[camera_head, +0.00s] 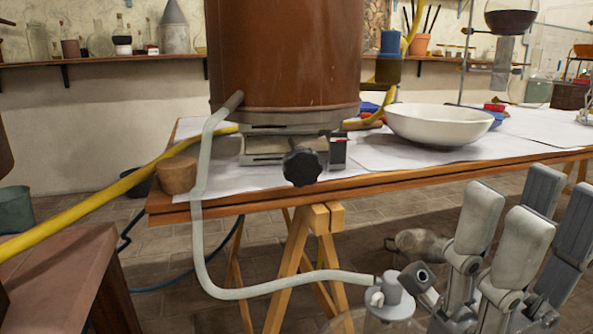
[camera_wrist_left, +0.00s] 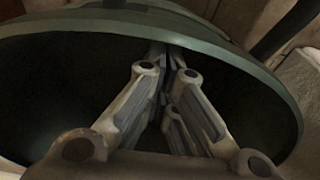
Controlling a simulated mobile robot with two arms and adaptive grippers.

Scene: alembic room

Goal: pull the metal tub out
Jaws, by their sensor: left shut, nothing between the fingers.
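The tub shows in the left wrist view as a wide round vessel with a grey-green rim (camera_wrist_left: 240,62) and a dark inside. My left gripper (camera_wrist_left: 167,58) reaches across its dark opening, fingers together and empty. Whether the fingers touch the tub cannot be told. The left gripper is out of the head view, and I cannot pick out the same tub there with certainty. My right gripper (camera_head: 528,215) is at the bottom right of the head view, in front of the table, fingers up and apart with nothing seen between them.
A trestle table (camera_head: 400,183) carries a brown vessel (camera_head: 285,55) on a metal stand and a white bowl (camera_head: 440,123). A pale hose (camera_head: 205,240) hangs in front. A yellow hose (camera_head: 95,202) crosses the left, above a wooden surface (camera_head: 60,262). A teal bucket (camera_head: 15,210) stands far left.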

